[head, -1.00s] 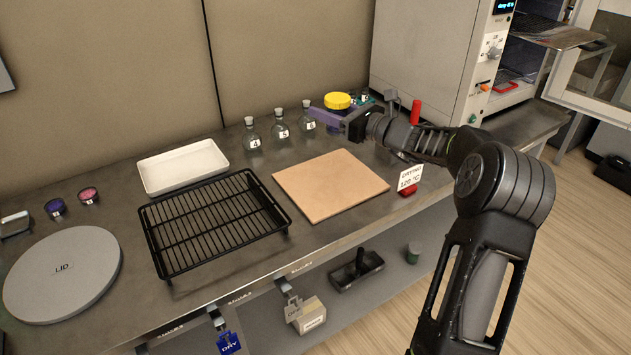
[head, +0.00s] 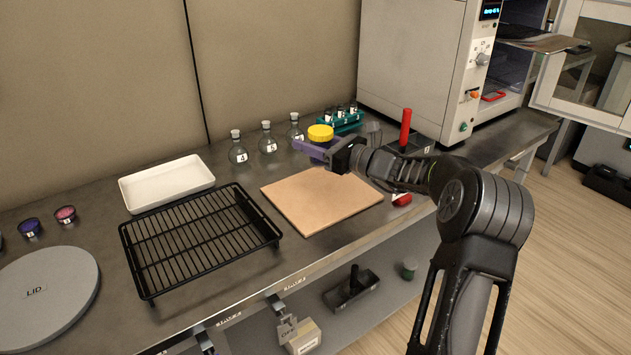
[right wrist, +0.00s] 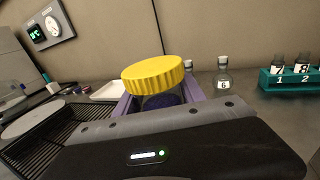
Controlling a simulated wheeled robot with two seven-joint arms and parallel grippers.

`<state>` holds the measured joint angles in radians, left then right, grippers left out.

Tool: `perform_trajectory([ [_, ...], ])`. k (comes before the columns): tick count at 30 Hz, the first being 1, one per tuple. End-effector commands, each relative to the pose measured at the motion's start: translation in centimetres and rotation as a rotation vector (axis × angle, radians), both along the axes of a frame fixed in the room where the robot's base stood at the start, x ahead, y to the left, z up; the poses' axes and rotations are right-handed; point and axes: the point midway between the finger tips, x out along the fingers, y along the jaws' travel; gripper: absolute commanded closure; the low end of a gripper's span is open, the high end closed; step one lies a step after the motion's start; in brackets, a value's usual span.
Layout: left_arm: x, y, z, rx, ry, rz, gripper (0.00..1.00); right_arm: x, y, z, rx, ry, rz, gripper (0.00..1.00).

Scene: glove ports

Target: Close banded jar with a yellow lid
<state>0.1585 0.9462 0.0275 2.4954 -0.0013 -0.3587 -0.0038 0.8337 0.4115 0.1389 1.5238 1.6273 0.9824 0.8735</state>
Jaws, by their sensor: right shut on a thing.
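A jar (right wrist: 160,101) with a yellow ribbed lid (right wrist: 153,74) on its top is between the purple fingers of my right gripper (head: 318,149). The fingers are shut on the jar body below the lid. Dark bluish glass shows under the lid in the right wrist view; whether it bears a band is hidden by the fingers. In the head view the yellow lid (head: 320,132) shows above the gripper, near the back edge of the tan board (head: 322,200). I cannot tell whether the lid is fully seated. My left gripper is not in view.
Stoppered flasks (head: 267,143) stand behind the board, and a teal rack (head: 340,122) stands at the back. A black wire rack (head: 200,240), white tray (head: 166,182) and grey disc marked LID (head: 45,290) lie to the left. The tan board is bare.

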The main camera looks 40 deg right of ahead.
Motion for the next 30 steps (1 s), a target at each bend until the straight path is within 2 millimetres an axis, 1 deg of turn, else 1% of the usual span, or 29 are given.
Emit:
perform_trajectory([
  [1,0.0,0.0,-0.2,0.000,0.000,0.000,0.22,0.0,0.0,-1.1,0.003,0.002,0.000,1.00],
  [3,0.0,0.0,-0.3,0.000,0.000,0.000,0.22,0.0,0.0,-2.4,0.003,0.002,0.000,1.00],
  [7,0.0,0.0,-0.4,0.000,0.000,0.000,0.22,0.0,0.0,-4.2,0.003,0.001,-0.001,1.00],
  [10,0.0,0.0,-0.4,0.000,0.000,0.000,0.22,0.0,0.0,-4.7,-0.001,-0.001,-0.001,1.00],
  [19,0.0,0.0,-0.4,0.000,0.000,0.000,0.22,0.0,0.0,-4.9,0.000,-0.001,-0.001,1.00],
  [27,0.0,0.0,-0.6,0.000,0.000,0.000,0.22,0.0,0.0,-8.1,0.002,0.001,-0.001,1.00],
  [30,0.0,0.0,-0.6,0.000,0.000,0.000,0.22,0.0,-0.1,-8.5,0.000,-0.001,-0.001,1.00],
])
